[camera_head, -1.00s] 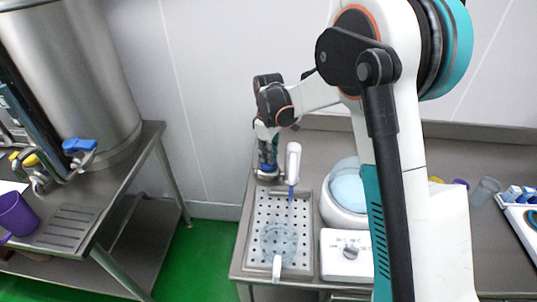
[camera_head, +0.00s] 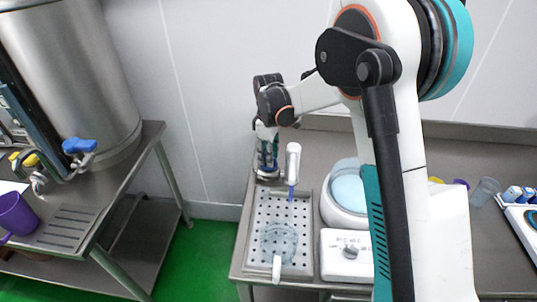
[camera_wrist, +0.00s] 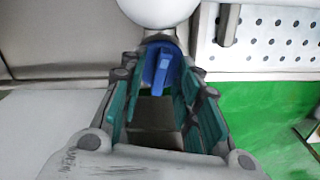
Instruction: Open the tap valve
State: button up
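The white tap (camera_head: 293,163) stands at the back of the perforated drip tray, with a blue tip at its spout. Its blue valve handle (camera_wrist: 163,68) shows at the top middle of the wrist view, below a round white part. My gripper (camera_head: 267,168) points down just left of the tap. In the wrist view my gripper (camera_wrist: 160,88) has its two teal fingers apart, one on each side of the blue handle. Whether the fingers touch the handle is hard to tell. In the head view the handle is mostly hidden by the fingers.
A clear jug (camera_head: 279,240) with a white handle stands on the drip tray (camera_head: 260,204). A white machine (camera_head: 346,250) with a pale blue bowl is to the right. A steel tank (camera_head: 70,70) with a blue tap lever (camera_head: 80,146) stands on the separate left table.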

notch_tip(320, 180, up, 12)
dwell(0.7)
jog(key=s+d+r+m+t, duration=0.2)
jog(key=s+d+r+m, duration=0.15)
jog(key=s, duration=0.45)
jog(key=s+d+r+m+t, duration=0.1)
jog(key=s+d+r+m, duration=0.2)
jog(key=s+d+r, duration=0.3)
jog(key=s+d+f+m+t, duration=0.2)
jog(key=s+m, duration=0.1)
jog(key=s, duration=0.5)
jog(key=s+d+f+m+t, duration=0.2)
jog(key=s+f+m, duration=0.1)
jog(key=s, duration=0.6)
jog(key=shift+b, duration=0.45)
